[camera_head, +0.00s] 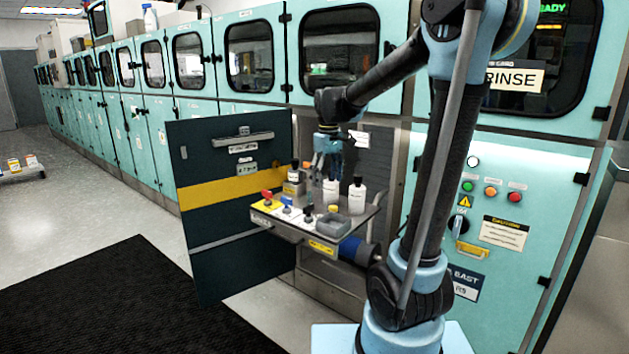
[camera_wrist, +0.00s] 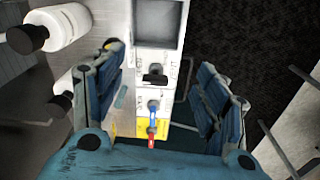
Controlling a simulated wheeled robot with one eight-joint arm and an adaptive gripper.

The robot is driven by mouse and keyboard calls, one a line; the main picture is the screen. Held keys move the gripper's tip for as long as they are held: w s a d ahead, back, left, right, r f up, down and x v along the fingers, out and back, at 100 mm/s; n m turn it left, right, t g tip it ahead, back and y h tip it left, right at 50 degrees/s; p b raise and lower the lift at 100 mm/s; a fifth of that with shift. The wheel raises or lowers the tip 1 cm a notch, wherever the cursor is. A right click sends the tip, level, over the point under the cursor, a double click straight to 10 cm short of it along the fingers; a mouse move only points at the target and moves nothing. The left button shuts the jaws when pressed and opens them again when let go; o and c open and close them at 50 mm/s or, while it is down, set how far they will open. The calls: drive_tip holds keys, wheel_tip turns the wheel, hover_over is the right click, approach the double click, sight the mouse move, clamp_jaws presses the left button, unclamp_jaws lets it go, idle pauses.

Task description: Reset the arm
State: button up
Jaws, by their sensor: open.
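My gripper (camera_head: 327,165) hangs fingers-down at the end of my bent arm, over the pull-out shelf of an open teal cabinet. In the wrist view my gripper (camera_wrist: 160,105) shows its two blue fingers spread wide apart with nothing between them. Below the gap is the shelf (camera_wrist: 142,65) with a black knob (camera_wrist: 155,75), a blue valve handle (camera_wrist: 153,105) and a red handle on a yellow plate (camera_wrist: 145,128). The fingers look above these and apart from them.
White bottles with black caps (camera_head: 357,196) stand on the shelf close to my gripper; one bottle (camera_wrist: 62,25) is left of it in the wrist view. The dark cabinet door (camera_head: 225,265) stands open to the left. A black mat (camera_head: 130,300) covers clear floor.

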drive_tip(key=s+d+f+m, duration=0.35)
drive_tip(key=s+d, duration=0.65)
drive_tip(key=s, duration=0.4)
drive_tip(key=s+d+f+m+t, duration=0.1)
drive_tip(key=s+d+f+m, duration=0.4)
drive_tip(key=s+f, duration=0.5)
drive_tip(key=shift+s+t, duration=0.4)
drive_tip(key=shift+s, duration=0.6)
drive_tip(key=shift+w+f, duration=0.25)
drive_tip(key=shift+w, duration=0.15)
